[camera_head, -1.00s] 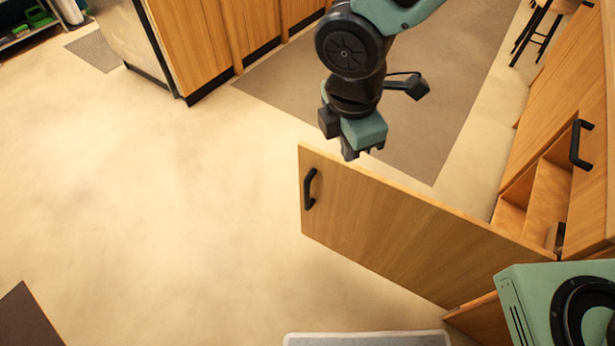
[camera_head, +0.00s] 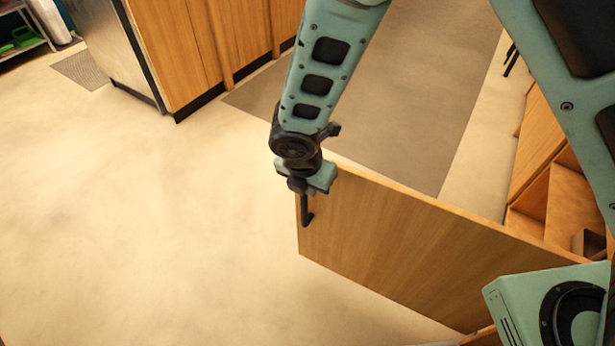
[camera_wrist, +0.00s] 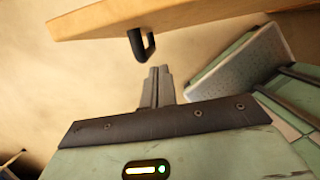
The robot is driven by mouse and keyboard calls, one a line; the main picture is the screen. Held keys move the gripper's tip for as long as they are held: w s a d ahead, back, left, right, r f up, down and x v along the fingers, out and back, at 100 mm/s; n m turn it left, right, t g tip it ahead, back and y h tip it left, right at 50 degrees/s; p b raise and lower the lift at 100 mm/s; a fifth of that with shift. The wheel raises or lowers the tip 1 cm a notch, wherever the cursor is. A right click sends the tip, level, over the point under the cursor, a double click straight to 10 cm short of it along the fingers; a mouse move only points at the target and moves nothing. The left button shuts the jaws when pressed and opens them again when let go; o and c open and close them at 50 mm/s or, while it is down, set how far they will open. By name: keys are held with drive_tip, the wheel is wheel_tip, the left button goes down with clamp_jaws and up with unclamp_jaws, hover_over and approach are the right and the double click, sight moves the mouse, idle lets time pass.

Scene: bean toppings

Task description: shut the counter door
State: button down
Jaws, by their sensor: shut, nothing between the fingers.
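The counter door (camera_head: 400,245) is a wooden panel standing wide open from the counter at the right. Its black handle (camera_head: 306,211) is near the door's free left edge. My gripper (camera_head: 298,187) is by the top of that edge, just above the handle in the head view, and partly covers the handle's upper end. In the wrist view, the shut, empty fingers (camera_wrist: 158,85) point toward the handle (camera_wrist: 142,44), with a small gap between them. The door (camera_wrist: 170,18) crosses the top of that view.
The open counter (camera_head: 555,205) with inner wooden shelves is at the right. Wooden cabinets (camera_head: 210,40) stand at the back. A brown rug (camera_head: 400,90) lies behind the door. The floor to the left is clear.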

drive_tip(key=shift+w+d+f, duration=0.3)
drive_tip(key=shift+w+d, duration=0.3)
drive_tip(key=shift+w, duration=0.3)
drive_tip(key=shift+w+d+f, duration=0.3)
drive_tip(key=shift+w+d, duration=0.3)
drive_tip(key=shift+w, duration=0.3)
